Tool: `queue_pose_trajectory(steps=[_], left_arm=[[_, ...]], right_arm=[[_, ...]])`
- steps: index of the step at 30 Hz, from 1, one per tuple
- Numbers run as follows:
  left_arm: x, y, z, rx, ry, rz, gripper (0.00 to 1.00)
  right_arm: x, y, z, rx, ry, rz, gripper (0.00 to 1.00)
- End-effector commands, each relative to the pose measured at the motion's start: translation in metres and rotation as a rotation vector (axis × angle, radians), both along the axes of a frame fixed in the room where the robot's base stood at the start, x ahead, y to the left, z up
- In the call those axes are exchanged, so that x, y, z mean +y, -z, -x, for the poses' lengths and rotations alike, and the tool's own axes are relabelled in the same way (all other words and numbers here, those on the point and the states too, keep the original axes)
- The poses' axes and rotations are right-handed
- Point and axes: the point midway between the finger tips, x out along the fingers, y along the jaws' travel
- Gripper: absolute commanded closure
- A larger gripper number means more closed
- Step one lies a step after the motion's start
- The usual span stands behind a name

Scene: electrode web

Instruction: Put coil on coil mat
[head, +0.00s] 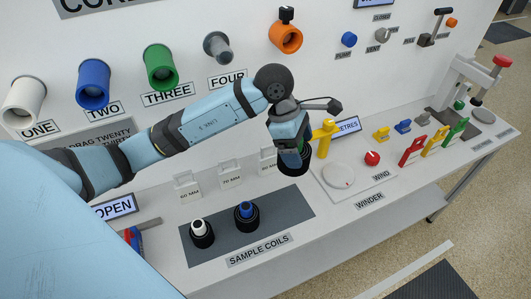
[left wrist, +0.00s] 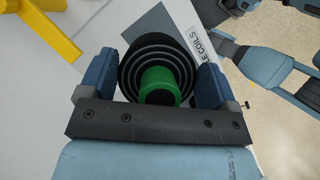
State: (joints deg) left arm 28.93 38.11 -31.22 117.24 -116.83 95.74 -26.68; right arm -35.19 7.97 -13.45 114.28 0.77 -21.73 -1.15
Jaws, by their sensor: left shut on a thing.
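My left gripper (head: 292,155) is shut on a black coil with a green core (left wrist: 160,80), which sits between its two blue jaws in the left wrist view. In the head view the coil's dark lower edge (head: 294,188) shows below the gripper, at the far right end of the dark grey coil mat (head: 220,230). I cannot tell whether it touches the mat. A white-cored coil (head: 201,234) and a blue-cored coil (head: 246,215) stand upright on the mat's left part. The mat's corner also shows in the left wrist view (left wrist: 145,22).
A yellow post (head: 323,138) and the winder plate (head: 338,175) are close on the right. The mat's front right part is bare.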

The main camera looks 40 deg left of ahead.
Motion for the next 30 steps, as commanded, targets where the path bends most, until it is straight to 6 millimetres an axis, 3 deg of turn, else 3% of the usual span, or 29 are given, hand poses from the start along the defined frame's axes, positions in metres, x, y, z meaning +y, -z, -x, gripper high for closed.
queue_pose_trajectory(steps=[15,25,30], left_arm=[[-0.001,0.125,0.001,0.004,0.000,0.002,0.56],[-0.001,0.154,0.001,0.002,0.001,0.001,0.56],[-0.001,0.179,0.001,0.004,0.000,0.003,0.56]], right_arm=[[0.000,-0.009,0.000,0.000,-0.001,0.001,0.37],[0.000,-0.010,0.000,0.000,0.000,0.000,0.37],[0.000,-0.012,0.000,0.000,0.000,0.000,0.37]])
